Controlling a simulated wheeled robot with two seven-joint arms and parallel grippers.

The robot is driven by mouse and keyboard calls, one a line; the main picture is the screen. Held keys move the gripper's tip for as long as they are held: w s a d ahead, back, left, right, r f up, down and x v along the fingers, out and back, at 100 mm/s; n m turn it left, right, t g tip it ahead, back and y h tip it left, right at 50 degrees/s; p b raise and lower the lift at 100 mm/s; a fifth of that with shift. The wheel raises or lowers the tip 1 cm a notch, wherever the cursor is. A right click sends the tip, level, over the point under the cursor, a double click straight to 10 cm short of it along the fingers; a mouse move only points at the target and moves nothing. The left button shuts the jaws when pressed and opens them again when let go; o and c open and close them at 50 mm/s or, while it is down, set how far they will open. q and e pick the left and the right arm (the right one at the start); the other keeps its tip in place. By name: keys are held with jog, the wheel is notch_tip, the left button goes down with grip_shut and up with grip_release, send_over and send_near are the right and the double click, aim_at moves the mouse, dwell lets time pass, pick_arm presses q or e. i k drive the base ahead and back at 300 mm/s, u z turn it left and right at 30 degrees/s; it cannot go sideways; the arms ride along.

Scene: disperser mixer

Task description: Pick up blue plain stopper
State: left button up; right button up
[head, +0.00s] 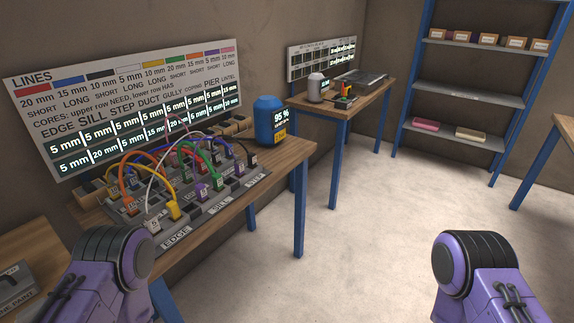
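I cannot pick out a blue plain stopper in the head view. A blue canister (269,121) with a lit "95 %" label stands at the right end of the near workbench (285,152). A grey block panel (215,195) on that bench carries several coloured cables (160,165) with labelled plugs, some of them blue. Small items with red and green parts (344,98) sit on the far table, too small to tell apart. Only purple parts of my arms show at the bottom left and bottom right. Both grippers are out of view.
A sign board (130,100) stands behind the near bench. The far table (365,100) holds a grey canister (316,88) and a dark tray (362,78). A blue-framed shelf (465,94) bears boxes. The pale floor (370,210) is clear between the furniture.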

aim_at(228, 155)
jog(key=z, duration=0.55)
jog(key=k, duration=0.8)
jog(key=z, duration=0.85)
jog(key=i, duration=1.75)
jog(key=u, duration=0.45)
jog(key=i, duration=1.05)
jog(key=u, duration=0.7)
